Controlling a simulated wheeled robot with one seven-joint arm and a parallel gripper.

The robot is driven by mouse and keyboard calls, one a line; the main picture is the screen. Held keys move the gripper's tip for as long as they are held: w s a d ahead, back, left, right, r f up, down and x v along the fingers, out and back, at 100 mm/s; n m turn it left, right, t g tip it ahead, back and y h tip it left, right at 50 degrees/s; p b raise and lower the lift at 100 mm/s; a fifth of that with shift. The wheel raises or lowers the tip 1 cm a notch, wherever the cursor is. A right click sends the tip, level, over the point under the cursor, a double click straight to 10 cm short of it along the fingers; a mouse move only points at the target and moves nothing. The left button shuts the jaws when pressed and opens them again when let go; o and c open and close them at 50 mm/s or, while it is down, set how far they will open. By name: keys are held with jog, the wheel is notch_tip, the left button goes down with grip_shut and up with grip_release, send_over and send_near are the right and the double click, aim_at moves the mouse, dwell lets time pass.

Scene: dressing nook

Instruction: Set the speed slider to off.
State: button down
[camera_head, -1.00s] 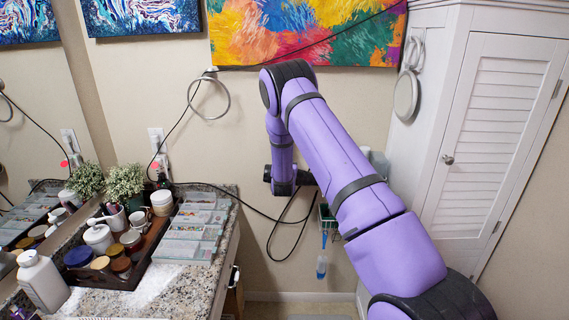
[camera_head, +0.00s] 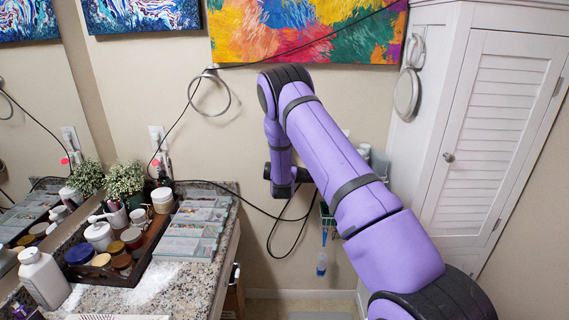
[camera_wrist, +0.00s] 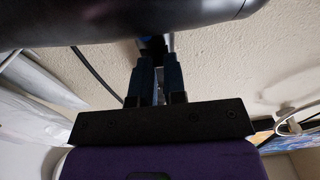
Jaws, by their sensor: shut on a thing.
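In the wrist view the two blue fingers of my gripper (camera_wrist: 156,50) point up from a black mount. They are closed on a small dark part at their tips, which is too dark to make out clearly. A large dark rounded body (camera_wrist: 120,22) fills the top of the wrist view, right at the fingertips. I cannot tell a speed slider or its setting on it. In the head view my purple arm hides the gripper and what it holds.
A black cable (camera_head: 272,240) hangs along the wall. The counter (camera_head: 150,292) at left holds a dark tray, bottles, jars and clear boxes. A white louvered cabinet (camera_head: 490,140) stands at right. A holder with a blue brush (camera_head: 322,262) hangs below my arm.

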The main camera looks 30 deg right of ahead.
jog(key=c, duration=1.2)
grip_release()
jog(key=shift+f, duration=0.35)
jog(key=shift+o, duration=0.2)
jog(key=shift+r, duration=0.1)
jog(key=shift+s+a, duration=0.1)
jog(key=shift+s, duration=0.05)
jog(key=v, duration=1)
jog(key=shift+s+a, duration=0.2)
jog(key=shift+s, duration=0.05)
